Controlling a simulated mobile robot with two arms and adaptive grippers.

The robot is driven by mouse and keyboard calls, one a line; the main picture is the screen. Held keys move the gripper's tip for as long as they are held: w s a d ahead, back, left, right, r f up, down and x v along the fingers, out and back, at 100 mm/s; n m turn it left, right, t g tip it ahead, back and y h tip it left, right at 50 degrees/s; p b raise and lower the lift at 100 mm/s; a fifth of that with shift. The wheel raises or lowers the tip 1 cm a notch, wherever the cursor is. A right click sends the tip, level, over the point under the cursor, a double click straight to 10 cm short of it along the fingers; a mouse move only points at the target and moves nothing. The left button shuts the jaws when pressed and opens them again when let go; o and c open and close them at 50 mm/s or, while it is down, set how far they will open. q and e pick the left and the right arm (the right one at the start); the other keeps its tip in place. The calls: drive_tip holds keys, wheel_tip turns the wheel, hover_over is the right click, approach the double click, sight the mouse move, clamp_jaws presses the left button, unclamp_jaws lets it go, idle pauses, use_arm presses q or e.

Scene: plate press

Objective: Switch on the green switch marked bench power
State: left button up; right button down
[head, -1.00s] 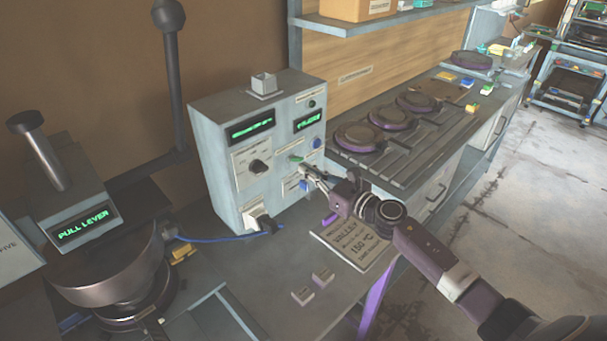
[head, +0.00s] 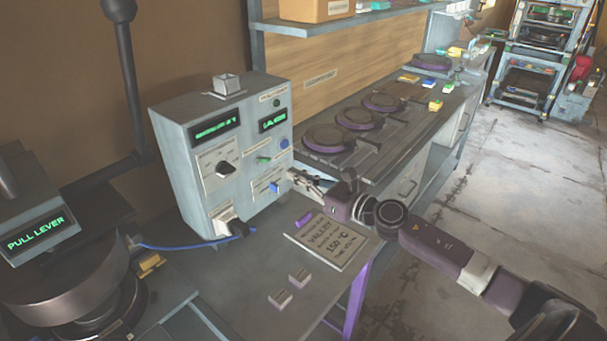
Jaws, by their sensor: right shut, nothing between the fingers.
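The grey control box (head: 180,155) stands on the bench, its front panel facing right. The small green switch (head: 263,160) sticks out of the panel's right half, above a blue switch (head: 275,187). The labels are too small to read, and I cannot tell the green switch's position for certain. My right gripper (head: 291,173) is shut and empty. My left gripper is not in view.
A press with a "PULL LEVER" display (head: 36,232) stands at left. Round purple-edged plates (head: 328,138) sit on the side counter. The floor at right is clear.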

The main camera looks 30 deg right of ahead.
drive_tip(key=shift+s+d+r, duration=0.15)
drive_tip(key=shift+s+r, duration=0.4)
drive_tip(key=shift+s+d+r, duration=0.15)
drive_tip(key=shift+s+r, duration=0.35)
drive_tip(key=shift+r, duration=0.05)
